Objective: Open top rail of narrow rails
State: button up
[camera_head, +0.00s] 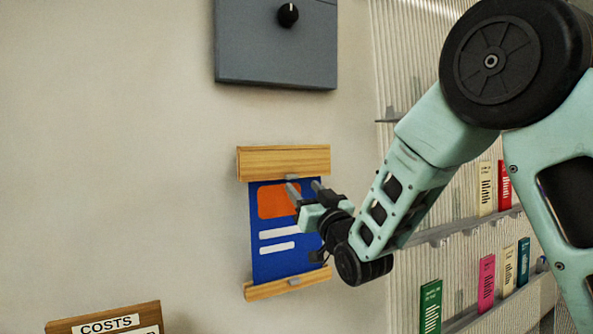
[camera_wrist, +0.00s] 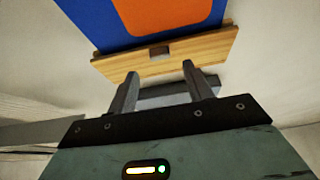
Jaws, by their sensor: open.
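A blue poster (camera_head: 262,220) with an orange block and white bars hangs on the wall between two narrow wooden rails. The top rail (camera_head: 283,162) has a small grey tab (camera_head: 291,177) at its lower edge. The bottom rail (camera_head: 287,284) has a similar tab. My gripper (camera_head: 303,186) is open and empty in front of the poster's upper part, just below the top rail. In the wrist view, my gripper's fingers (camera_wrist: 161,76) point at the rail by the orange block (camera_wrist: 170,60), roughly in line with its tab (camera_wrist: 159,52). They appear apart from the tab.
A grey panel (camera_head: 270,50) with a black knob (camera_head: 288,14) is on the wall above. Shelves with colored booklets (camera_head: 486,280) stand at the right, behind my arm. A wooden board marked COSTS (camera_head: 105,322) is at lower left. The wall left of the poster is clear.

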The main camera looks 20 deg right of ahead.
aim_at(294, 176)
jog(key=p+x, duration=0.1)
jog(key=x, duration=0.4)
jog(key=shift+p, duration=0.35)
jog(key=shift+f, duration=0.1)
grip_shut()
